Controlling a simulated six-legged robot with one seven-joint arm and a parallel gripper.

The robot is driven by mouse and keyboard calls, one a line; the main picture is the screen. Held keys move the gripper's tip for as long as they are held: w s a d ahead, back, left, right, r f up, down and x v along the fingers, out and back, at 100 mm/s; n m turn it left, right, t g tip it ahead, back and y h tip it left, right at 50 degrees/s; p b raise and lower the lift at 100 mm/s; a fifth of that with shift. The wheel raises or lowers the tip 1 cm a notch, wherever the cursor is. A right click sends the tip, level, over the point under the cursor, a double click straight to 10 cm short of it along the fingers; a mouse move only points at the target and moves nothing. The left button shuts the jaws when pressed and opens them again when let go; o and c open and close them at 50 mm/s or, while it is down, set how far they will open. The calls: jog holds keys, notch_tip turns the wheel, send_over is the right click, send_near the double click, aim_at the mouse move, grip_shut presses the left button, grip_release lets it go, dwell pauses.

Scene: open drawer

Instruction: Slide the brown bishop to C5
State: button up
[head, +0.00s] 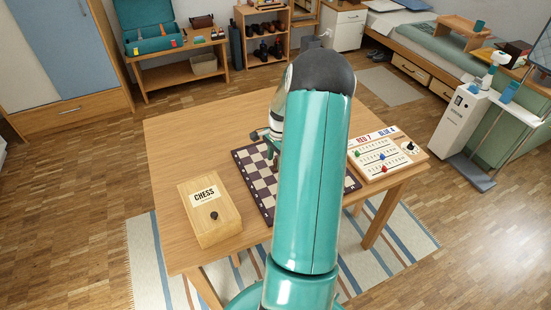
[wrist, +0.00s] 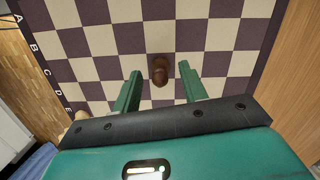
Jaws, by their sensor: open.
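The brown bishop (wrist: 159,72) stands on the chessboard in the wrist view, seen from above, with its head between the tips of my two green fingers. My gripper (wrist: 160,76) is open, with a gap on each side of the bishop. The purple and cream chessboard (wrist: 228,64) has letters A to E showing along its left edge; the number labels are not in view, so I cannot name the bishop's square for sure. In the head view my arm hides much of the chessboard (head: 247,172), and my gripper (head: 272,150) is over its far part.
A wooden CHESS box (head: 210,214) lies left of the board on the table (head: 172,150). A score board (head: 384,158) with coloured pegs lies to its right. No other piece shows on the squares visible in the wrist view. A pale rounded shape sits at the lower left there.

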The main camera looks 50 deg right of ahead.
notch_tip(320, 180, up, 14)
jog(key=d, duration=0.1)
jog(key=shift+s+d+f, duration=0.15)
jog(key=shift+s+d, duration=0.1)
jog(key=shift+d, duration=0.05)
dwell(0.5)
